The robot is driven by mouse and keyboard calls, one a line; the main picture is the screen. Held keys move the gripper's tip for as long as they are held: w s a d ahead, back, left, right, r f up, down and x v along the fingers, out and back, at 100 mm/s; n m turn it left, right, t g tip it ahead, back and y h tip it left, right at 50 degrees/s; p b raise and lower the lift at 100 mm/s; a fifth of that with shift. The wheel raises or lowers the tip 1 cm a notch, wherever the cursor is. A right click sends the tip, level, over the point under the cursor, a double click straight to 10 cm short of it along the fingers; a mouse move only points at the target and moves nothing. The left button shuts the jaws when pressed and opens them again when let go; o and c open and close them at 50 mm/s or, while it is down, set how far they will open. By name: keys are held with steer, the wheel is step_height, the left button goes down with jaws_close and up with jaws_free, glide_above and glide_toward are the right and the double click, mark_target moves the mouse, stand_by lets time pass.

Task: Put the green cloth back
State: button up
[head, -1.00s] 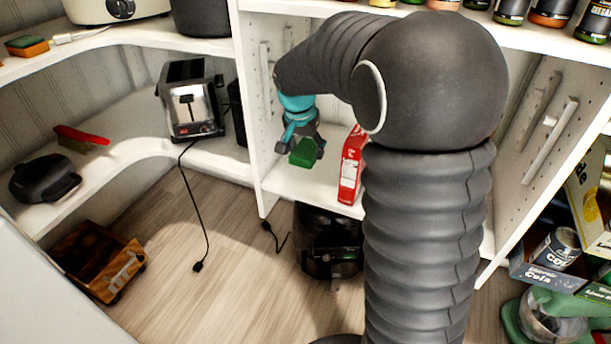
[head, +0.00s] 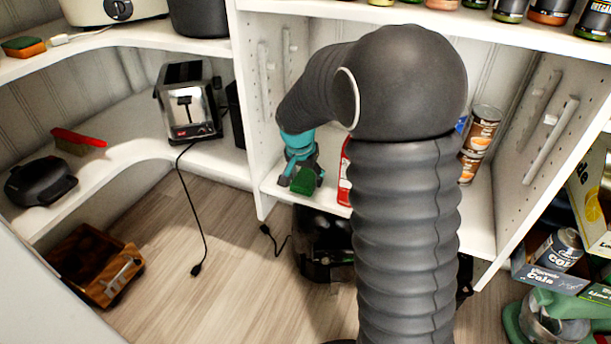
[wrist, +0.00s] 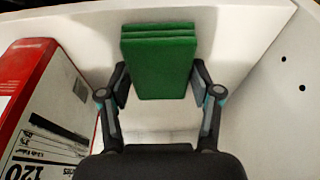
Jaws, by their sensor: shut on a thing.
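The green cloth (head: 305,181) is a small folded block held in my gripper (head: 304,176). In the wrist view the folded cloth (wrist: 158,60) sits between the two fingers of my gripper (wrist: 160,85), which is shut on it. In the head view my gripper is at the left part of the middle shelf compartment, close to its front edge, left of a red box. I cannot tell whether the cloth touches the shelf (head: 272,188).
The red box (wrist: 28,110) stands close to the left of my gripper in the wrist view. Stacked cans (head: 483,130) are at the compartment's right. A toaster (head: 188,105) stands on the left shelf. A black appliance (head: 318,245) is on the floor below.

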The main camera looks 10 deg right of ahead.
steer(key=shift+f, duration=0.15)
steer(key=o, duration=1)
steer(key=p+v, duration=0.1)
steer(key=v, duration=1.1)
steer(key=s+d+r+n+t+y, duration=0.1)
steer(key=s+r+n, duration=0.1)
steer(key=s, duration=1.1)
steer(key=s+d+r+n+t, duration=0.1)
steer(key=s+n, duration=0.4)
steer(key=s, duration=0.9)
steer(key=shift+s+r+t+y, duration=0.3)
steer(key=shift+r+t+y, duration=0.15)
steer(key=shift+r, duration=0.3)
